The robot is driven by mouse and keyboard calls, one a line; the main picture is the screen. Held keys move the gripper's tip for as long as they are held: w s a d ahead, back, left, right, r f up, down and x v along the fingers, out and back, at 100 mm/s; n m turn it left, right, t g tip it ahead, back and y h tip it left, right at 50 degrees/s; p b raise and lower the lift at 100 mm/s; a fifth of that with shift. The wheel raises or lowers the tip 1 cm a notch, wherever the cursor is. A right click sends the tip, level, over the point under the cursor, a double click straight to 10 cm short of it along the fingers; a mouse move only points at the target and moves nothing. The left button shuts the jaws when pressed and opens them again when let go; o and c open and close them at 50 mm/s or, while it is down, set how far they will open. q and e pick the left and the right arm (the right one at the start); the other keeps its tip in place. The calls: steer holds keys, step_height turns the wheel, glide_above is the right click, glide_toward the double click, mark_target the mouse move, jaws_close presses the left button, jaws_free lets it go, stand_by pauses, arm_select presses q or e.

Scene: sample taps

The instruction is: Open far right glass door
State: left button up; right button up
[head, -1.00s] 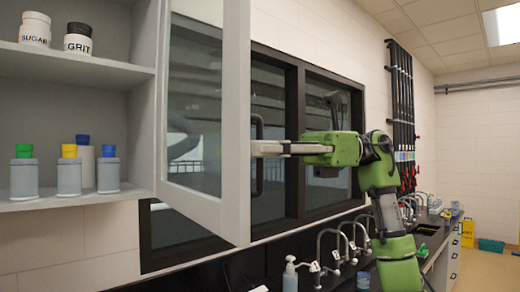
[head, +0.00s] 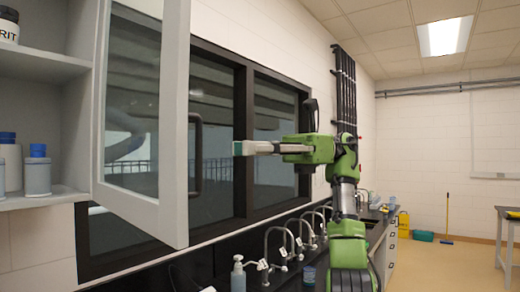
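The glass door (head: 176,125) of the wall cabinet stands swung open at the left of the head view, its pale frame edge toward me. Its dark bar handle (head: 196,155) is on the right side of the frame. My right gripper (head: 240,148) is to the right of the handle, at about its height, with a visible gap between them in the picture. It is seen side-on, so I cannot tell whether its fingers are open or shut. It holds nothing that I can see. My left gripper is not in view.
The open cabinet's shelf (head: 45,198) holds bottles (head: 37,172) and a jar (head: 8,25). A dark-framed window (head: 245,140) lies behind the door. Below are several taps (head: 275,240) and a soap bottle (head: 238,273). Open floor (head: 450,265) lies at the right.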

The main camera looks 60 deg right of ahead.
steer(key=shift+v, duration=1)
